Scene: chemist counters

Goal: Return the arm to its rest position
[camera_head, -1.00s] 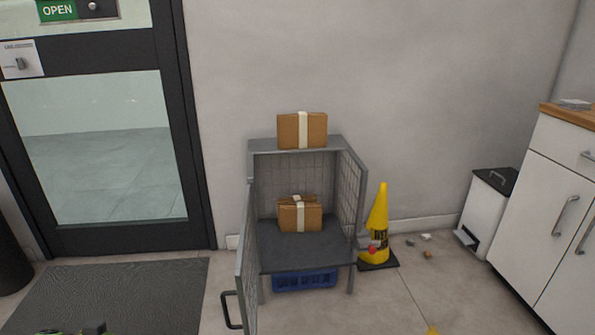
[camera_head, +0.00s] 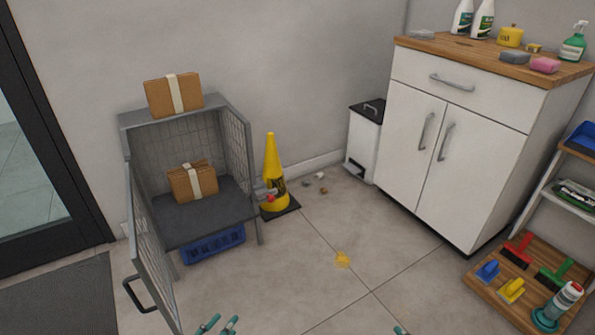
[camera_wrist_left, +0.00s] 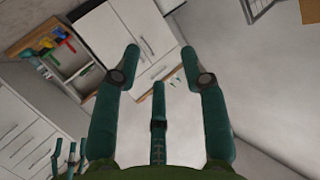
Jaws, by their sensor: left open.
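My left gripper (camera_head: 218,325) shows only as two teal fingertips at the bottom edge of the head view. In the left wrist view the left gripper (camera_wrist_left: 160,50) is open, its teal fingers spread wide with nothing between them. A single teal tip of my right gripper (camera_head: 401,330) shows at the bottom edge of the head view, right of the left one. Teal fingers of the right gripper (camera_wrist_left: 66,158) also show small at the lower left of the wrist view; their opening is unclear. The arms themselves are out of the head view.
A grey wire cage (camera_head: 205,225) stands at left, its door (camera_head: 148,258) swung open towards me. One parcel (camera_head: 190,93) lies on top, another (camera_head: 205,180) inside. A yellow cone (camera_head: 270,165), white cabinet (camera_head: 395,150) and shelf rack (camera_head: 545,215) stand further right. The middle floor is mostly clear.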

